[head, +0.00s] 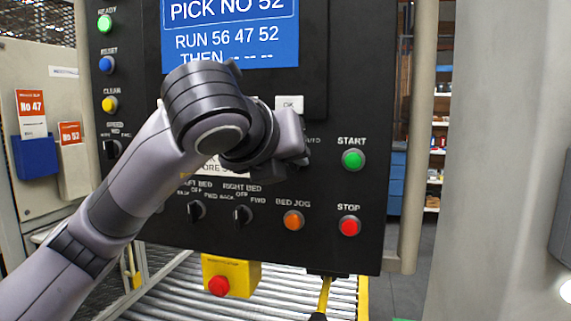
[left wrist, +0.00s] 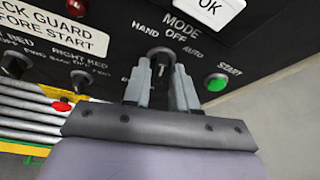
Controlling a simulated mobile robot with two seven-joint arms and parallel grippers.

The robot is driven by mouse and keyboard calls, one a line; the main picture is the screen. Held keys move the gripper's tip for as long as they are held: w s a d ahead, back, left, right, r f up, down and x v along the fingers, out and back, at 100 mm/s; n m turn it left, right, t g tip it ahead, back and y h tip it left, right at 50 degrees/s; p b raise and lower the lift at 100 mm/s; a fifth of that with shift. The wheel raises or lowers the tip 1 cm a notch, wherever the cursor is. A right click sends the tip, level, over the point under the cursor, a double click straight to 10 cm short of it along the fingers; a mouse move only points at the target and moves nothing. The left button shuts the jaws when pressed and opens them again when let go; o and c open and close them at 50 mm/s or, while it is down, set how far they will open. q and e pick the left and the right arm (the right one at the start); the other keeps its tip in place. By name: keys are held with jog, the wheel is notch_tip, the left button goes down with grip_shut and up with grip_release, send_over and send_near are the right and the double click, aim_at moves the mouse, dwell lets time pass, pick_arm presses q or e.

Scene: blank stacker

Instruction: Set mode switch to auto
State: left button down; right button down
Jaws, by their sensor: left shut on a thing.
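The mode switch (left wrist: 160,57) is a round black rotary knob on the black control panel (head: 330,215). In the left wrist view the labels HAND, OFF and AUTO curve above it, with AUTO on the right. My left gripper (left wrist: 160,82) has its two grey fingers on either side of the knob and is shut on it. Which label the knob points to is not clear. In the head view my left gripper (head: 299,150) covers the switch, and only part of the AUTO label shows beside it. My right gripper is not in view.
A green START button (head: 353,159) and a red STOP button (head: 349,226) sit right of the switch. The orange BED JOG button (head: 293,221) and two bed switches are below. A roller conveyor runs underneath.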

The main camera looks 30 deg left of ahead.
pick_arm(q)
jog(key=shift+w+d+m+g+y+b, duration=0.1)
jog(key=shift+d+m+g+y+b, duration=0.05)
jog(key=shift+m+y+b, duration=1.05)
jog(key=shift+s+d+m+g+y+b, duration=0.15)
jog(key=shift+m+y+b, duration=0.55)
jog(key=shift+m, duration=0.9)
jog(key=shift+w+d+m+g+y+b, duration=0.1)
jog(key=shift+w+m+g+y+b, duration=0.1)
jog(key=shift+m+y+b, duration=0.8)
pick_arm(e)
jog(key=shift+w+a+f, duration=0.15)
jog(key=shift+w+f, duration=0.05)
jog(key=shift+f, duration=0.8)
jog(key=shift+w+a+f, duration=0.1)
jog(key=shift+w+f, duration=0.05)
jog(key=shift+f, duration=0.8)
pick_arm(q)
jog(key=shift+m, duration=0.5)
jog(key=c, duration=1.2)
grip_release()
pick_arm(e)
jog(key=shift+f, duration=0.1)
pick_arm(q)
jog(key=shift+b+v, duration=0.55)
jog(key=shift+v, duration=3.05)
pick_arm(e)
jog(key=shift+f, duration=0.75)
